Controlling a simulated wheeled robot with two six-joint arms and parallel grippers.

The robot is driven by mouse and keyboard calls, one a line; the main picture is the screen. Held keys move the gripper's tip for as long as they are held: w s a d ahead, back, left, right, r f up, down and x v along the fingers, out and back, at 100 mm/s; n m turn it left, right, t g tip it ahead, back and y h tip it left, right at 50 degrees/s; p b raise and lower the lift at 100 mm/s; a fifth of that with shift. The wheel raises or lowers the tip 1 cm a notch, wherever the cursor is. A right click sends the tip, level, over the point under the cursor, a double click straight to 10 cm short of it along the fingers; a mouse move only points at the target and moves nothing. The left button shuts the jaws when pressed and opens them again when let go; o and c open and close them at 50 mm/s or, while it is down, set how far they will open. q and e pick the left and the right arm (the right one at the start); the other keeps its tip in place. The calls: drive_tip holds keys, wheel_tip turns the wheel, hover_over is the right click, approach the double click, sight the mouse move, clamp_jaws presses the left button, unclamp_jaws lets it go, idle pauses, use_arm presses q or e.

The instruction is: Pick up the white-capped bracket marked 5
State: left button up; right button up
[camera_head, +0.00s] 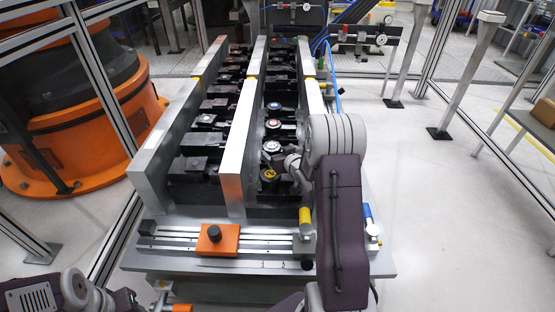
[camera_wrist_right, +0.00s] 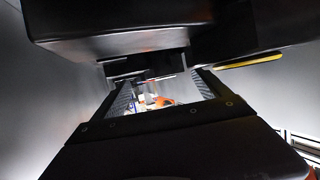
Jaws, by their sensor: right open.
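Several dark brackets with round caps stand in a row in the right channel of the fixture. A white-capped one (camera_head: 271,146) is nearest my right gripper, and others, (camera_head: 273,123) and (camera_head: 275,106), are farther back. A yellow-capped one (camera_head: 268,175) is in front. The cap marks are too small to read, so I cannot tell which is 5. My right gripper (camera_head: 284,162) is open, low over the right channel, just right of the nearest white cap; my arm hides part of it. Its jaws (camera_wrist_right: 165,88) show apart in the right wrist view. My left gripper (camera_head: 165,300) is at the bottom edge, partly cut off.
Tall silver rails (camera_head: 238,150) wall in the channels. The left channel holds several black clamps (camera_head: 205,118). An orange block with a black knob (camera_head: 217,241) sits on the front rail. A big orange machine (camera_head: 75,110) stands at left.

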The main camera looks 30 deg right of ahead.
sight(274, 149)
drive_tip(key=b+x, duration=0.2)
drive_tip(key=x, duration=0.1)
drive_tip(key=b+x, duration=0.1)
drive_tip(key=x, duration=0.1)
drive_tip(key=shift+s+a+f, duration=0.1)
drive_tip(key=shift+a+f, duration=0.15)
drive_tip(key=shift+a, duration=0.2)
drive_tip(key=shift+r, duration=0.15)
clamp_jaws()
drive_tip(key=shift+w+d+r, duration=0.1)
drive_tip(key=shift+w+r, duration=0.1)
drive_tip(key=shift+r, duration=0.05)
